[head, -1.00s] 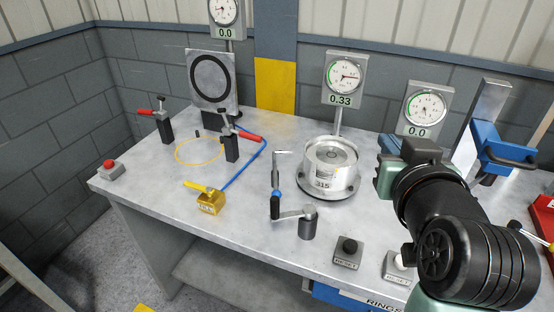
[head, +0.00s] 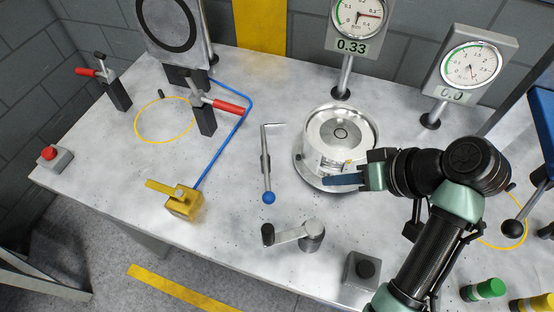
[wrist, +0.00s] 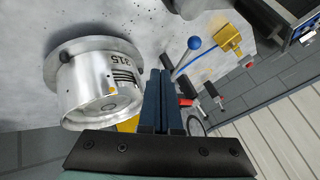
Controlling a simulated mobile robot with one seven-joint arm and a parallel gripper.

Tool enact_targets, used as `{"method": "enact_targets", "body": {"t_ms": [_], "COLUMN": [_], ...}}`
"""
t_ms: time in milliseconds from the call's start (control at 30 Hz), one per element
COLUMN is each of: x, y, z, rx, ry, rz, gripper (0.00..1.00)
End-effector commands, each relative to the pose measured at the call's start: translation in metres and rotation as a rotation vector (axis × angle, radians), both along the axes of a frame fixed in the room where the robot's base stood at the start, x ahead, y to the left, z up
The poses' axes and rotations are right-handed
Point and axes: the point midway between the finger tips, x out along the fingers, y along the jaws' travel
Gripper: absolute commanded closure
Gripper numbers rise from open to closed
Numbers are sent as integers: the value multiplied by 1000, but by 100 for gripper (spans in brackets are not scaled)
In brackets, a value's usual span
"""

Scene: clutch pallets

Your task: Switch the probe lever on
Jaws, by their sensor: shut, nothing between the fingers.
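A thin metal lever with a blue ball knob (head: 268,198) stands on the bench left of the silver drum (head: 322,160). Its bent top arm points right toward the drum, with a gap between. I see no label naming it the probe lever. The blue knob also shows in the wrist view (wrist: 194,43), beyond and right of my fingertips. My gripper (head: 328,180) is shut and empty, its blue fingers pointing left in front of the drum. In the wrist view my gripper (wrist: 160,74) has its fingers together, beside the drum (wrist: 98,90).
A yellow valve box (head: 184,203) with a blue hose and red-handled clamps (head: 205,118) are left. Gauges (head: 358,18) stand behind; one reads 0.33. Bare bench lies left of the blue knob.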

Motion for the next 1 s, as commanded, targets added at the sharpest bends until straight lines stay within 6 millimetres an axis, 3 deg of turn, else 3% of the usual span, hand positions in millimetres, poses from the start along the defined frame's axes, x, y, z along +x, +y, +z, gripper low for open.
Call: {"method": "enact_targets", "body": {"t_ms": [467,1000], "x": [0,33], "y": [3,59], "z": [-5,-78], "rx": [4,2], "ry": [5,7], "rz": [4,5], "gripper": [100,100]}}
